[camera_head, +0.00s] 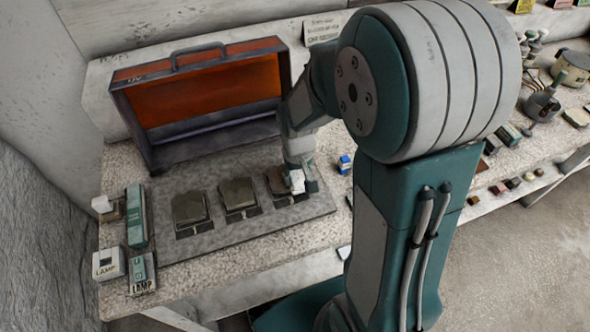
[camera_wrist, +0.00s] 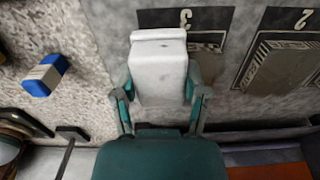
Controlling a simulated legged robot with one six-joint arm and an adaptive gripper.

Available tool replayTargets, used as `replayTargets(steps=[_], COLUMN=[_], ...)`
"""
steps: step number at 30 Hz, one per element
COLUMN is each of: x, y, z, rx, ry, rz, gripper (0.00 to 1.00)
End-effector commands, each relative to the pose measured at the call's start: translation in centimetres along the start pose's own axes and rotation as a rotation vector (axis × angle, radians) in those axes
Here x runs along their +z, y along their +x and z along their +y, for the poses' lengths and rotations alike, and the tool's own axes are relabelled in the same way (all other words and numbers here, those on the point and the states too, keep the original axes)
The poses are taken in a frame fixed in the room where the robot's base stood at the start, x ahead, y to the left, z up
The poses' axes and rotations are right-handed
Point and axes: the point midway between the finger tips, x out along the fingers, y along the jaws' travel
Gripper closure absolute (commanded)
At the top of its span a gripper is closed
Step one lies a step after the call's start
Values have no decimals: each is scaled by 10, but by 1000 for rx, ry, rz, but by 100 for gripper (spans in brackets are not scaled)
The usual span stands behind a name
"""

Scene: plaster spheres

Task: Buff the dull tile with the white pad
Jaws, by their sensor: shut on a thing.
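My gripper (camera_wrist: 160,88) is shut on the white pad (camera_wrist: 158,62), with one finger on each side of the pad. In the wrist view the pad is over the space marked 3 and covers part of the tile there (camera_wrist: 206,44). In the head view my gripper (camera_head: 299,172) and the white pad (camera_head: 297,184) are at the right tile (camera_head: 276,181) of three on a grey mat (camera_head: 215,238). I cannot tell whether the pad touches it. The middle tile (camera_head: 237,193) and left tile (camera_head: 189,208) look grey-green; the right one looks browner.
An open case with an orange lining (camera_head: 215,92) stands behind the mat. A blue and white block (camera_head: 344,164) lies right of it.

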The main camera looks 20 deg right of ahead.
Motion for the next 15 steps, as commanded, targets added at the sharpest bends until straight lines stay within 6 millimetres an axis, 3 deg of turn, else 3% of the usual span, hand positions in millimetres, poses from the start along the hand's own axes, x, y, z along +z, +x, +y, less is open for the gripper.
replayTargets(steps=[9, 15], x=[5, -2], y=[1, -4], z=[0, 0], rx=[0, 0], ry=[0, 0], rz=[0, 2], gripper=[96, 96])
